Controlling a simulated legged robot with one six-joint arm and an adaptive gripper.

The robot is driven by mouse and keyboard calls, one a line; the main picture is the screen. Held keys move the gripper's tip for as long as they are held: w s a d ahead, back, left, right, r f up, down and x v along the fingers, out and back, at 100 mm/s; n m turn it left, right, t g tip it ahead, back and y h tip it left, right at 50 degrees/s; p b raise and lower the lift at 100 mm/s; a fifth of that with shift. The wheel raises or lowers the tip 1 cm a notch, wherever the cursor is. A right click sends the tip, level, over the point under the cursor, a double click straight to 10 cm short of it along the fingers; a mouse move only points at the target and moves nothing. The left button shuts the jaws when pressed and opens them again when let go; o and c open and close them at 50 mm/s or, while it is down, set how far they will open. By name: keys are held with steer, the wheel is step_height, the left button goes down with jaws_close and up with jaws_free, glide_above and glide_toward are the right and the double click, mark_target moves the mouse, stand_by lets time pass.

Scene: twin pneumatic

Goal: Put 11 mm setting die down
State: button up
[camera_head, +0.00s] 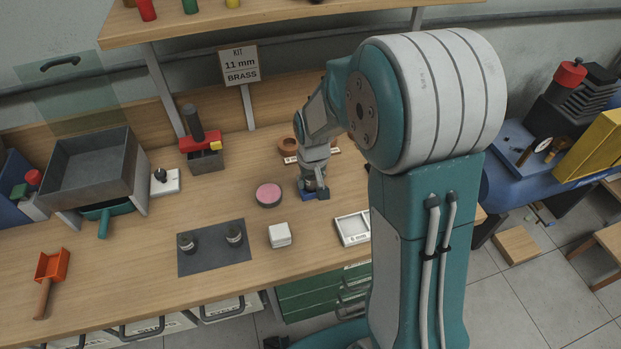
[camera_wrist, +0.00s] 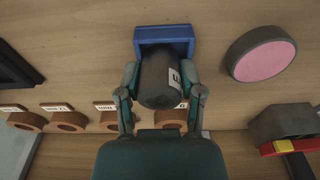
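The setting die (camera_wrist: 160,82) is a dark grey cylinder with a small white label, too small to read for size. In the wrist view it stands between the two fingers of my gripper (camera_wrist: 160,85), which touch its sides. Its far end is at a blue U-shaped holder (camera_wrist: 165,34) on the bench. In the head view my gripper (camera_head: 314,186) points down at the blue holder (camera_head: 307,196), and the die is mostly hidden by the fingers. I cannot tell whether the die rests fully on the bench.
A pink-topped round pad (camera_head: 268,194) is left of my gripper. Brown ring holders with labels (camera_wrist: 69,121) stand behind it. A white block (camera_head: 279,235), a 6 mm tray (camera_head: 353,228) and a dark mat (camera_head: 213,262) with two small cylinders are nearer the front edge.

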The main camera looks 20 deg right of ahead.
mark_target(310, 180)
steer(key=shift+o, duration=1.1)
steer(key=shift+a+r, duration=0.1)
steer(key=shift+a, duration=0.3)
step_height(310, 180, up, 12)
steer(key=s, duration=0.1)
steer(key=s+r+t, duration=0.2)
steer(key=s+r, duration=0.2)
steer(key=s, duration=0.6)
steer(key=s+r+t, duration=0.2)
steer(key=s+r, duration=0.2)
steer(key=s, duration=0.5)
steer(key=shift+s, duration=0.4)
steer(key=shift+d, duration=0.1)
